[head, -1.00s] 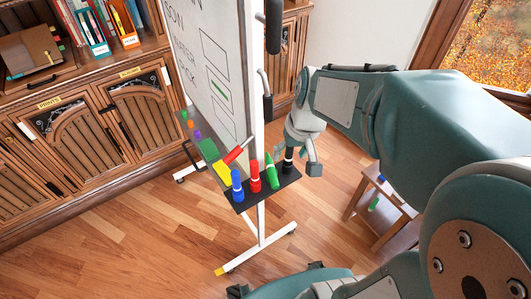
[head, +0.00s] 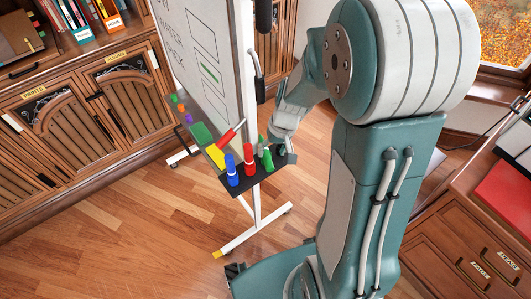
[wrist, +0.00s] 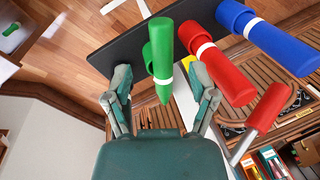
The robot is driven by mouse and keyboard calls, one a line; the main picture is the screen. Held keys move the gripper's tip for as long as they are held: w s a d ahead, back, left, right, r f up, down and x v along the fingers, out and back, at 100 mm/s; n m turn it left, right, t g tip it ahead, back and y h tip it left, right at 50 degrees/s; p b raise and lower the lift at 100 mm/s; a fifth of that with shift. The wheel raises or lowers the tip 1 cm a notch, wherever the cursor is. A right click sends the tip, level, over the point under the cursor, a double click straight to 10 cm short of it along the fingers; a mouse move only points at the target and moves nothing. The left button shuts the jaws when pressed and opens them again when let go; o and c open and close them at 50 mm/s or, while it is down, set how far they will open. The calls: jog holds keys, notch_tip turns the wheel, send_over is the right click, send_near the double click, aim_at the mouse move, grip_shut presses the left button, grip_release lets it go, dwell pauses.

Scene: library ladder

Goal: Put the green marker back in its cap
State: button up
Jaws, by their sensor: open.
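A green marker (wrist: 160,42) with a white band and a pointed end (wrist: 163,95) shows in the wrist view, between the fingertips of my gripper (wrist: 161,82). The fingers are open, apart on either side of it; I see no clear contact. A second green part shows just behind the marker, and I cannot tell if it is the cap. In the head view the green marker (head: 268,160) stands at the black tray (head: 238,186), and my gripper (head: 283,148) is just right of it, partly hidden by the tray's end. A small green thing (wrist: 12,29) shows at the far left of the wrist view.
A red marker (head: 249,160) and a blue marker (head: 232,170) stand close by on the tray. The whiteboard (head: 205,60) rises behind. Wooden floor lies open in front.

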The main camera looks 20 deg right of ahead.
aim_at(268, 158)
jog(key=x, duration=0.3)
jog(key=shift+a+f, duration=0.2)
jog(key=shift+f, duration=0.05)
grip_shut()
jog(key=shift+w+r, duration=0.1)
jog(key=shift+r, duration=0.05)
